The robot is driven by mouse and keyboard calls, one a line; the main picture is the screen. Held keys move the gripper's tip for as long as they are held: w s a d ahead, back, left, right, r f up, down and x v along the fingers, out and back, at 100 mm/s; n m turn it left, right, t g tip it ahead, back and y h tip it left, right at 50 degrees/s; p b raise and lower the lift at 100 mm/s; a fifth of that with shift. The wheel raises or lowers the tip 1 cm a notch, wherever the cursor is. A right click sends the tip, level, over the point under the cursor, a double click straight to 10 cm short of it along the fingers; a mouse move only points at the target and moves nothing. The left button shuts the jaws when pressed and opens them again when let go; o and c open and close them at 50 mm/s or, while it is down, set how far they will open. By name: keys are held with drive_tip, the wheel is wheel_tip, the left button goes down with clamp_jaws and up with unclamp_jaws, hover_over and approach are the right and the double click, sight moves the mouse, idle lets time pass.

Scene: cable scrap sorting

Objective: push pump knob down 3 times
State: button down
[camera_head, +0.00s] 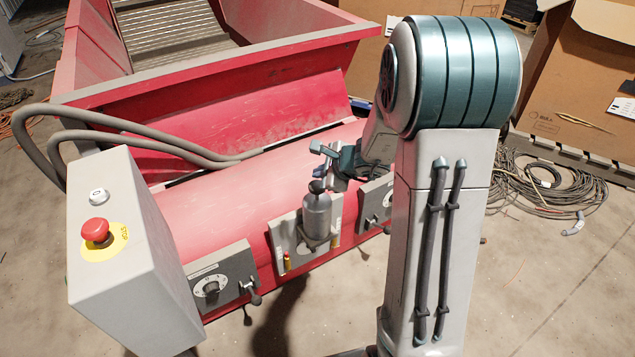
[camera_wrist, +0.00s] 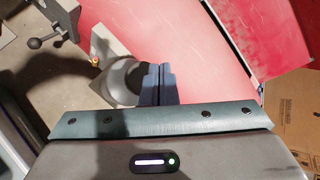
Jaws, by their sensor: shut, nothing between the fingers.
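The pump is a grey bottle-shaped body (camera_head: 317,216) standing upright on a plate on the front of the red machine. Its dark knob (camera_head: 316,187) is on top. My gripper (camera_head: 320,150) is just above the knob, reaching in from the right, with its fingers shut and empty. I cannot tell whether any part of it touches the knob. In the wrist view, the shut fingers (camera_wrist: 158,72) lie beside and partly over the grey pump body (camera_wrist: 120,78).
A control box with a red stop button (camera_head: 95,230) stands at the left. Dial panels (camera_head: 211,288) with small levers flank the pump. The red hopper (camera_head: 215,75) rises behind. Cardboard boxes (camera_head: 580,75) and coiled cable (camera_head: 545,185) lie at the right. Open floor is in front.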

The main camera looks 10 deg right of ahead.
wheel_tip(320, 180, up, 4)
drive_tip(key=p, duration=0.2)
drive_tip(key=shift+r+p, duration=0.15)
drive_tip(key=shift+p, duration=0.2)
idle(2.2)
wheel_tip(320, 180, up, 4)
drive_tip(key=p, duration=1)
drive_tip(key=shift+f, duration=0.3)
wheel_tip(320, 180, down, 7)
drive_tip(key=b, duration=0.5)
drive_tip(key=shift+r, duration=0.15)
drive_tip(key=shift+f+b, duration=0.95)
drive_tip(key=shift+b, duration=0.2)
